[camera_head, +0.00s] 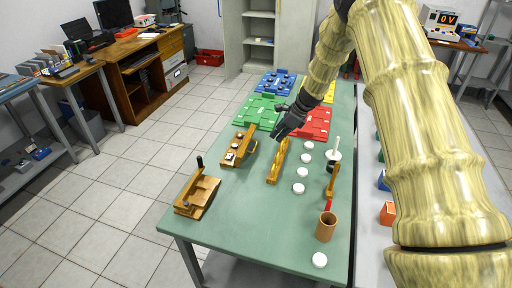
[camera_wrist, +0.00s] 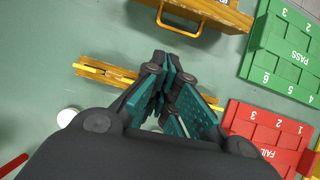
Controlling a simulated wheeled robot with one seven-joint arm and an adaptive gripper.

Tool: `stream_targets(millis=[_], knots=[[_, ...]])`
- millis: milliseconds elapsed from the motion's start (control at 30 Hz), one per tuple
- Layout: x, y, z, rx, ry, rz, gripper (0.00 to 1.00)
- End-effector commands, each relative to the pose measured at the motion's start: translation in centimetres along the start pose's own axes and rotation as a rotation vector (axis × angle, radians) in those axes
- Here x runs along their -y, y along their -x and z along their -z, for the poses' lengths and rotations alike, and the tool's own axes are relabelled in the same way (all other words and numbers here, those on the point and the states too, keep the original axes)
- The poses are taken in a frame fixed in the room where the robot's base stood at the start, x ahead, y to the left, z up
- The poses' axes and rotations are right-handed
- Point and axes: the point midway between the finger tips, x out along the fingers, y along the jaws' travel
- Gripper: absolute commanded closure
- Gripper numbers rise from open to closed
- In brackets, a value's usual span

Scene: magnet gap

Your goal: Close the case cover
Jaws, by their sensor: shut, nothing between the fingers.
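The wooden case (camera_head: 233,157) lies on the green table left of my gripper, with small light and dark pieces showing in it. A handle (camera_head: 253,155) is at its right side. I cannot clearly tell how its cover is set. In the wrist view part of the case (camera_wrist: 215,12) and its handle (camera_wrist: 180,28) show at the top edge, the rest cut off. My gripper (camera_head: 284,132) is shut and empty above the table, right of the case and apart from it. Its dark teal fingers (camera_wrist: 168,85) are close together in the wrist view.
A slim wooden rack (camera_head: 276,165) stands near my gripper. Green (camera_head: 258,112) and red (camera_head: 316,124) trays lie behind. White discs (camera_head: 299,188) form a row on the right. A wooden fixture (camera_head: 197,195) and brown cup (camera_head: 326,227) are nearer. The front middle is clear.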

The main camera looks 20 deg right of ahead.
Motion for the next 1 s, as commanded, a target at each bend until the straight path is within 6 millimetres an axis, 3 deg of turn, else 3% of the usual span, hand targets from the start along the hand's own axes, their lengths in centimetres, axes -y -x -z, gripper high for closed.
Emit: stream_targets(millis=[267,867,1000], knots=[[-0.1,-2.0,-0.1,0.0,0.001,-0.002,1.0],[-0.1,-10.2,-0.2,-0.001,0.003,-0.003,1.0],[-0.1,-10.4,-2.2,0.0,0.005,-0.001,1.0]])
